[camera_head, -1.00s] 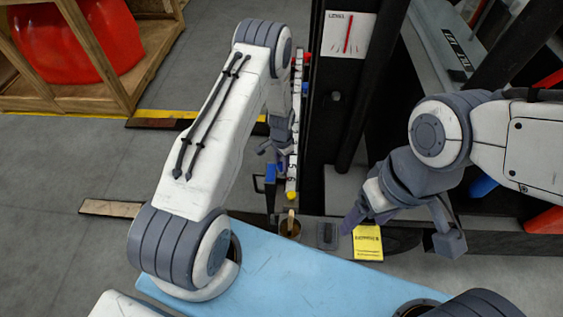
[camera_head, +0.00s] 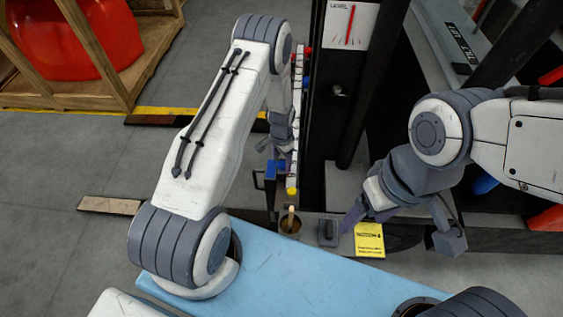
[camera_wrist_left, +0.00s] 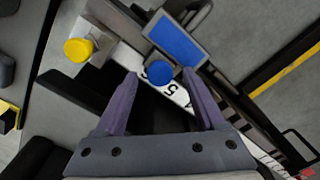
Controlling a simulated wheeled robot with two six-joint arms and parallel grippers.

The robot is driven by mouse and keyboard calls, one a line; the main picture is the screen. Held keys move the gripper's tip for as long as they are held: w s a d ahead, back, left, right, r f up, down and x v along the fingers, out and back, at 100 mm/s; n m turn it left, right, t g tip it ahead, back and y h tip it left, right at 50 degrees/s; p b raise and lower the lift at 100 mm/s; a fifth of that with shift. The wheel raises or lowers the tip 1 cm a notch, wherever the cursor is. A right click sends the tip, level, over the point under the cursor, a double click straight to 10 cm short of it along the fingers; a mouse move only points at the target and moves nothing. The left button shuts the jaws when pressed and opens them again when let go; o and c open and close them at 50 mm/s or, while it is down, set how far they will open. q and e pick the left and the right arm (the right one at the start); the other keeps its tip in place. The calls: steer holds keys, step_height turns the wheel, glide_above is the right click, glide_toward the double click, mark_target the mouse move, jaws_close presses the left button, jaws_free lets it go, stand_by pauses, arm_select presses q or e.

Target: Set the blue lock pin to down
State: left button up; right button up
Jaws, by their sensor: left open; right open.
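A round blue knob (camera_wrist_left: 160,73), which looks like the blue lock pin, shows in the left wrist view beside the numbered white strip (camera_wrist_left: 178,95). A blue rectangular plate (camera_wrist_left: 178,38) is right behind it. My left gripper (camera_wrist_left: 160,84) is open, with one finger on each side of the knob in the picture; I cannot tell whether they touch it. In the head view my left gripper (camera_head: 277,148) is just above the blue parts (camera_head: 271,169) at the strip's lower end. My right gripper (camera_head: 402,228) is open and empty at the right.
A yellow knob (camera_wrist_left: 78,50) is close left of the blue one; it also shows in the head view (camera_head: 292,191). A dark post (camera_head: 325,110) stands right of the strip. A cup (camera_head: 290,224), grey block (camera_head: 327,232) and yellow card (camera_head: 369,240) are below.

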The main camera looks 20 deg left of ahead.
arm_select(q)
step_height(320, 180, up, 9)
stand_by(0.3)
steer(key=shift+r, duration=0.1)
steer(key=s+d+r+p, duration=0.1)
steer(key=s+d+r, duration=0.4)
steer(key=r, duration=0.4)
steer(key=s+d+r+p, duration=0.2)
steer(key=s+d+r, duration=0.1)
steer(key=d+r, duration=0.55)
steer(key=s+d+r+p, duration=0.1)
steer(key=s+r, duration=0.6)
steer(key=s, duration=0.3)
steer(key=s+d+r+m+h+p, duration=0.1)
steer(key=s+r, duration=0.6)
steer(key=s, duration=0.3)
steer(key=shift+s+d, duration=0.2)
steer(key=shift+s, duration=0.2)
